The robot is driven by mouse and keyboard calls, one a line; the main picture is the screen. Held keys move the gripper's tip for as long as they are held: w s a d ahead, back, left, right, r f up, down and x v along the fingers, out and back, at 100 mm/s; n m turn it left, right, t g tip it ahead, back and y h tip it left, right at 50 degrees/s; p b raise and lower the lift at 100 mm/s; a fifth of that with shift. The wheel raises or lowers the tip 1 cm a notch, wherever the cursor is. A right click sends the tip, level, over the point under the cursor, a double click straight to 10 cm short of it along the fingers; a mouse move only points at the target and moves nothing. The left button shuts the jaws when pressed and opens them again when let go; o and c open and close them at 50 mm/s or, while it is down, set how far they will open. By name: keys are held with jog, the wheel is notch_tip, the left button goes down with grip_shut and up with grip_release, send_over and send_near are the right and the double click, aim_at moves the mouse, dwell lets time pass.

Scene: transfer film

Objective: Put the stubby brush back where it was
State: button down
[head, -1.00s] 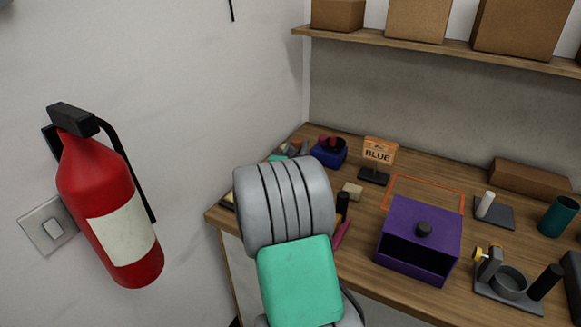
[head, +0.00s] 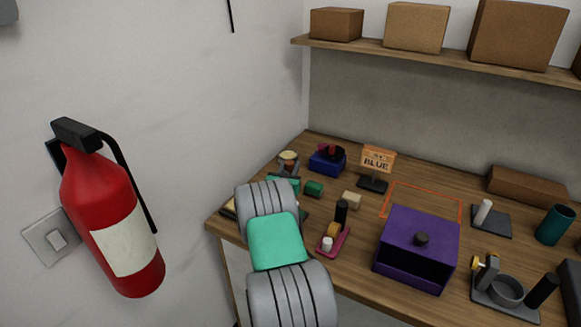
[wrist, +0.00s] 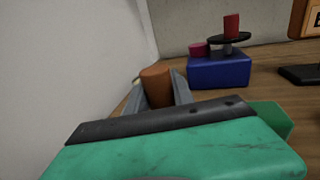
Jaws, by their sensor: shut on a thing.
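My gripper (head: 288,170) is at the back left of the workbench, close to the wall. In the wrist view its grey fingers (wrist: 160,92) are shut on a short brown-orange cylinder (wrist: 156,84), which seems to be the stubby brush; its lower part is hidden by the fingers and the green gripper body. A blue box (head: 327,162) with dark and red parts on top stands just right of my gripper. A pink tray (head: 341,247) nearer the front holds an upright black piece, an orange-tan piece and a white piece.
A purple box (head: 415,232) is to the right, before an orange outline (head: 425,193). A fire extinguisher (head: 112,215) hangs left.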

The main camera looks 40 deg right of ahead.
jog(key=shift+f, duration=0.2)
jog(key=c, duration=1.1)
grip_release()
jog(key=shift+r, duration=0.1)
